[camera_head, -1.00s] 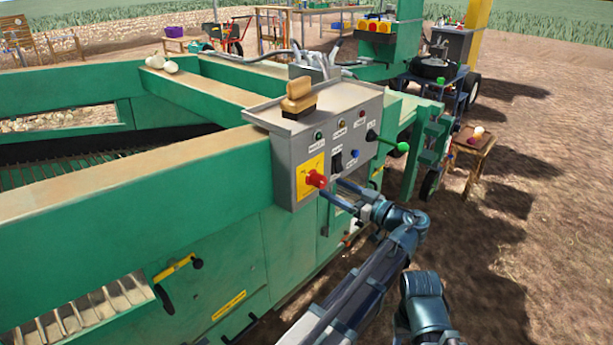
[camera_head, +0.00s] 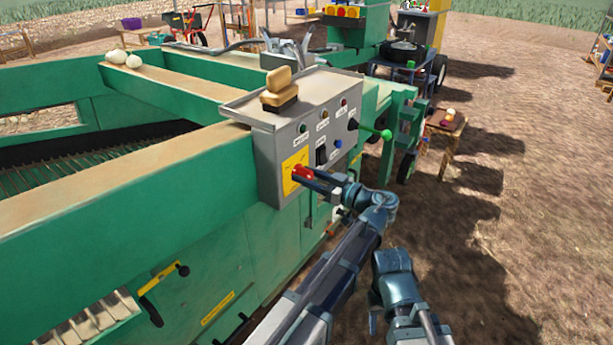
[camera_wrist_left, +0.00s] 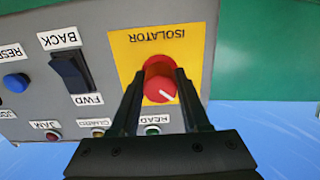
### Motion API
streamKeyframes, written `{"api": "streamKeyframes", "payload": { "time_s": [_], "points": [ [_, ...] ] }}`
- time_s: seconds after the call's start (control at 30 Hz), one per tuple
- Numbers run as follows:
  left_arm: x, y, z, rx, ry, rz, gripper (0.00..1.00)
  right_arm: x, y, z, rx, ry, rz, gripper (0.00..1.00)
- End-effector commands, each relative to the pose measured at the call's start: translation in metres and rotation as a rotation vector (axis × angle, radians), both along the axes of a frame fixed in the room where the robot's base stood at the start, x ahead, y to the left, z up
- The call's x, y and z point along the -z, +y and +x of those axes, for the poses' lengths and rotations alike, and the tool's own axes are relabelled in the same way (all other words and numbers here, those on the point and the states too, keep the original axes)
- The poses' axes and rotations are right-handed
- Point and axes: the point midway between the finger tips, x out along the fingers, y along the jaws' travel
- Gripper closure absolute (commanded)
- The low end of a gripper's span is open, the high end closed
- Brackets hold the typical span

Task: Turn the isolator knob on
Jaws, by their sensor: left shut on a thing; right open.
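The red isolator knob (camera_head: 299,171) sits on a yellow plate (camera_head: 289,184) on the grey control box (camera_head: 267,175). In the left wrist view the knob (camera_wrist_left: 158,77) stands on its yellow plate (camera_wrist_left: 122,48), labelled ISOLATOR, which appears upside down. A white mark on the knob points to the lower right there. My left gripper (camera_head: 304,173) is shut on the knob, one dark finger on each side; it also shows in the left wrist view (camera_wrist_left: 160,84). My right arm shows at the lower right of the head view, but I do not see its fingertips.
A black BACK/FWD switch (camera_wrist_left: 72,76) and a blue button (camera_wrist_left: 16,82) are beside the plate. A green-tipped lever (camera_head: 385,134) sticks out of the box's right side. Open dirt ground lies to the right.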

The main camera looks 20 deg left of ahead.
Motion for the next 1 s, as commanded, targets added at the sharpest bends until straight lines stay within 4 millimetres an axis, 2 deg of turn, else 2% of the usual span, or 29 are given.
{"api": "streamKeyframes", "payload": {
  "time_s": [0.03,0.07,0.47,1.0],
  "points": [
    [0.0000,0.0001,0.0000,0.000,0.000,0.000,0.94,0.0000,0.0000,0.0000,0.000,0.000,0.000,0.50],
    [-0.0001,0.0001,0.0000,0.000,0.000,0.000,1.00,0.0000,0.0000,0.0000,0.000,0.000,0.000,0.50],
    [-0.0001,0.0002,0.0001,0.000,0.064,0.023,1.00,0.0000,0.0000,0.0000,0.000,0.000,0.000,0.50],
    [-0.0001,0.0001,0.0001,0.000,0.502,0.182,1.00,0.0000,0.0000,0.0000,0.000,0.000,0.000,0.50]
  ]
}}
